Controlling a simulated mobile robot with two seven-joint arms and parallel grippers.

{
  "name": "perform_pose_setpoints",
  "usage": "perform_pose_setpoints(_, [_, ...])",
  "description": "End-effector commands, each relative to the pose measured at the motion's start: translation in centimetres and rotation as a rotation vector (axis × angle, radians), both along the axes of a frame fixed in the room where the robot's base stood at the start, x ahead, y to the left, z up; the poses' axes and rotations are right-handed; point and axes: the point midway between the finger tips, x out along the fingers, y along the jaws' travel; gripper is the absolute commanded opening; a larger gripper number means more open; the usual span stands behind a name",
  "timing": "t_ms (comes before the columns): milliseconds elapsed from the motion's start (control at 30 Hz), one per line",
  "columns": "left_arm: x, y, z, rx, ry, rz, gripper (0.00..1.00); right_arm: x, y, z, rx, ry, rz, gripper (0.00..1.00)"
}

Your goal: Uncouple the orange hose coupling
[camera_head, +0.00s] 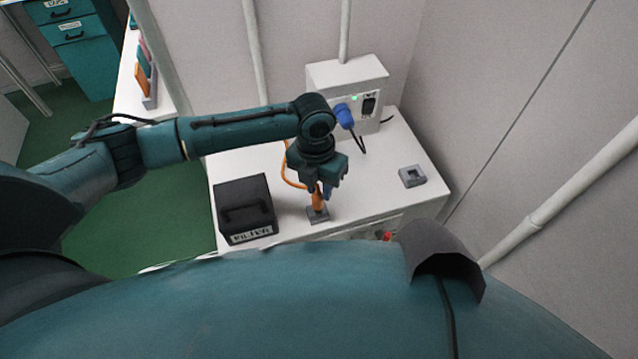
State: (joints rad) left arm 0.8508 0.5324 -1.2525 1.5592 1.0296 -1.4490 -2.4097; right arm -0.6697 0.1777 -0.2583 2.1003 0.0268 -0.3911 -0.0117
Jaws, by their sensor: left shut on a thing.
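The orange hose coupling (317,199) stands upright on a small grey base (318,216) near the front edge of the white bench. An orange hose (287,172) curves down beside it on the left. My left gripper (322,188) points down from above and is shut on the orange coupling; the wrist hides the coupling's upper part. I cannot tell whether the coupling is seated in the base or just above it. My right gripper is not in view.
A black case (245,207) stands left of the coupling on the white bench (372,189). A white box (347,80) with a blue plug (344,115) stands at the back. A grey block (412,176) lies to the right. Walls close off the back and right.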

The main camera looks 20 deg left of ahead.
Motion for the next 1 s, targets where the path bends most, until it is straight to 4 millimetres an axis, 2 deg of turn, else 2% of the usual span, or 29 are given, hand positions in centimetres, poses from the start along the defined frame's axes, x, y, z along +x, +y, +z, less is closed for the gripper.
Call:
perform_pose_setpoints(500, [0.02,-0.02,0.07,0.007,-0.002,0.000,0.00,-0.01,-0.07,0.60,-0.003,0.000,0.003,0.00])
perform_pose_setpoints(1000, [0.02,-0.01,-0.44,0.007,-0.002,0.000,0.00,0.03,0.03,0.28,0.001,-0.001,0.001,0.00])
